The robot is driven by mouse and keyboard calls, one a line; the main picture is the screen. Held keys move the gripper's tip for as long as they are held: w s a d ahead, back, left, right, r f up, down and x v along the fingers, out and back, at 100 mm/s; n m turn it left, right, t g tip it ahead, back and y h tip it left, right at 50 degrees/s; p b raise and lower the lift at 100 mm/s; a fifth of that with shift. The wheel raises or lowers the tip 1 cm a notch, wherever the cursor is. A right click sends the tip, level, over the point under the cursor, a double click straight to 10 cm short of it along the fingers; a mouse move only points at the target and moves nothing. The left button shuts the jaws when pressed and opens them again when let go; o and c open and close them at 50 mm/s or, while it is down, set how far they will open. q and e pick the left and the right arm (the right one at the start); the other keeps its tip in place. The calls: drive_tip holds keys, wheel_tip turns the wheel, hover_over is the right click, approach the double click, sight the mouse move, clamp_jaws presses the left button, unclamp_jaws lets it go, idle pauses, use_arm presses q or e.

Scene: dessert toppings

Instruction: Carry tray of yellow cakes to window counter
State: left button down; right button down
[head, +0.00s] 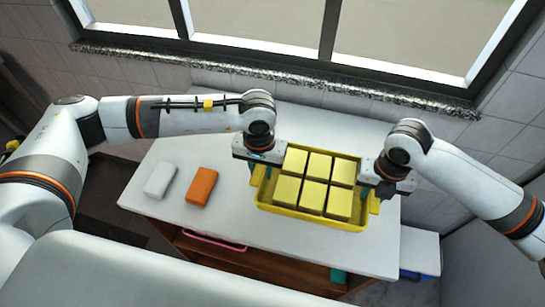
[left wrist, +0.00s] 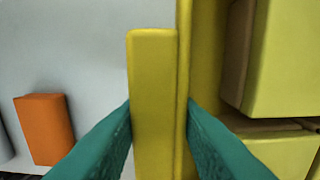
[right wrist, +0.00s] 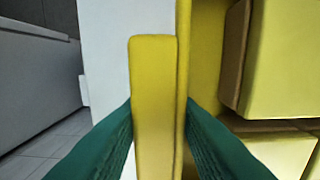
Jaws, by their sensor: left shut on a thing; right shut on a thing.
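A yellow tray (head: 310,217) holds several yellow cakes (head: 314,183) in two rows, on or just above the white counter below the window; I cannot tell which. My left gripper (head: 262,185) is shut on the tray's left handle, which shows between green fingers in the left wrist view (left wrist: 155,100). My right gripper (head: 373,198) is shut on the tray's right handle, seen between the fingers in the right wrist view (right wrist: 155,105). Cake sides show at the right of both wrist views.
The white counter (head: 240,225) has an orange block (head: 202,186) and a white block (head: 160,180) left of the tray. A speckled window sill (head: 280,75) runs behind. Under the counter is a brown shelf (head: 255,268) with a pink-edged item (head: 213,240). The counter's right end is clear.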

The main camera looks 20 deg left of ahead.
drive_tip(key=shift+f, duration=0.1)
